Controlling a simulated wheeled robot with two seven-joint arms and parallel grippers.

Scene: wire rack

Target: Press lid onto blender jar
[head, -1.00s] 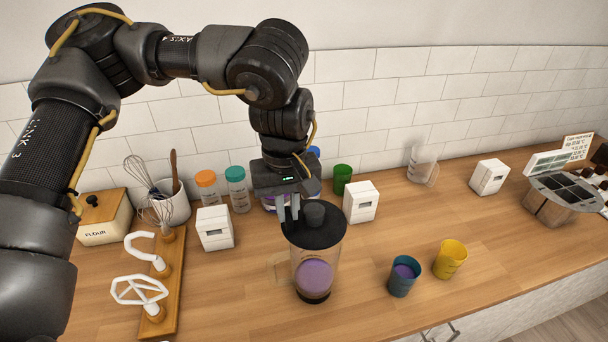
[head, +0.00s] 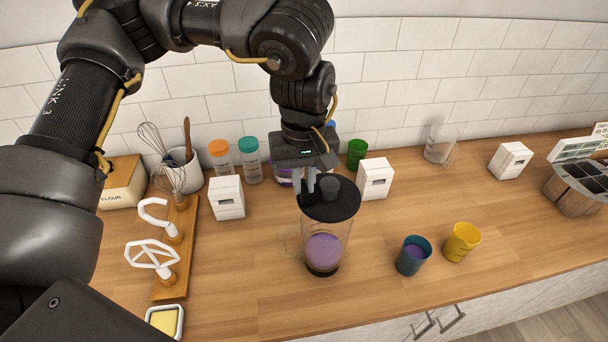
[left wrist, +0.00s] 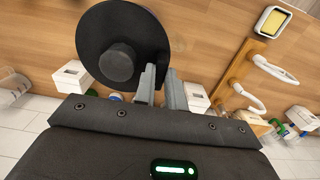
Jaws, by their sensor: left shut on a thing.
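The clear blender jar (head: 326,246) stands upright on the counter with purple contents in its lower part. The round black lid (head: 343,207), with a raised knob in its middle, sits at the jar's mouth; I cannot tell if it is fully seated. My left gripper (head: 309,188) reaches down from above at the lid's back left side. In the left wrist view the lid (left wrist: 98,28) lies beside the fingers (left wrist: 163,88) and hides the jar. My right gripper is not in view.
A teal cup (head: 412,257) and a yellow cup (head: 462,243) stand right of the jar. White boxes (head: 227,198) (head: 375,180) stand behind on both sides. A wooden stand (head: 177,262) with white mixer attachments is at left. The counter in front of the jar is clear.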

